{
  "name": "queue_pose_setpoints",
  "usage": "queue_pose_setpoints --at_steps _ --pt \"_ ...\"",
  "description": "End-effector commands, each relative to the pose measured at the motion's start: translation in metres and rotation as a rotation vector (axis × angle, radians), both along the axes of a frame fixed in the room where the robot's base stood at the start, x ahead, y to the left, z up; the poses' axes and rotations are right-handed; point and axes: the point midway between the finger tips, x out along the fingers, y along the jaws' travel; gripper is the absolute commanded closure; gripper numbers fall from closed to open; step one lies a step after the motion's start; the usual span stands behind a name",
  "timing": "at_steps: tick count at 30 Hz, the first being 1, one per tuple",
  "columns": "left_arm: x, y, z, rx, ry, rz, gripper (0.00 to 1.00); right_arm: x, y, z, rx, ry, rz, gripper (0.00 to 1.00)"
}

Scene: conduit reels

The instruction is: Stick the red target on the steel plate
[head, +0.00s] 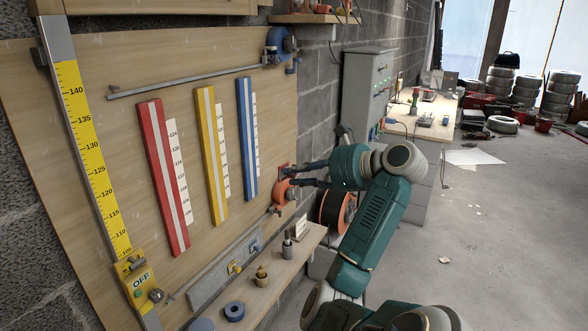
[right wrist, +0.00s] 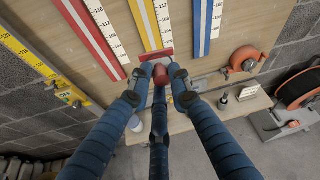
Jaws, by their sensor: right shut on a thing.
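The red target (head: 284,171) is a flat red piece with a round red knob; in the right wrist view its red knob (right wrist: 160,75) sits between my fingertips. My right gripper (head: 288,175) is shut on it and holds it in front of the wooden board, near the orange reel (head: 284,191). The grey steel plate (head: 208,285) is low on the board, to the left of and below the gripper in the head view. A yellow piece (head: 235,268) and a blue piece (head: 255,247) sit on it. My left gripper is not in view.
Red (head: 163,178), yellow (head: 212,155) and blue (head: 246,138) strips with number scales are on the board. A wooden shelf (head: 285,268) below the plate carries small items. A large orange reel (head: 335,210) stands to the right. Open floor lies at right.

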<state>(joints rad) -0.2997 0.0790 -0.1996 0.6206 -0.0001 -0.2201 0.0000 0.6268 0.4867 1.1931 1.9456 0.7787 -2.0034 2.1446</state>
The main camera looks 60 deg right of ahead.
Motion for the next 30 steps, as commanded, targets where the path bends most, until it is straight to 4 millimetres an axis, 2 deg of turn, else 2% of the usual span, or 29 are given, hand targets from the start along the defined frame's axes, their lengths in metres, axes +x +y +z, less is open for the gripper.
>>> queue_pose_setpoints --at_steps 21,30 --pt "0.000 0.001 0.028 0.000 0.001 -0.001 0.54 -0.029 -0.002 0.002 -0.001 0.002 0.000 0.99" --pt "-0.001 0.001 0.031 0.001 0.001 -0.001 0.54 -0.034 -0.003 0.000 -0.001 0.001 -0.001 0.99"
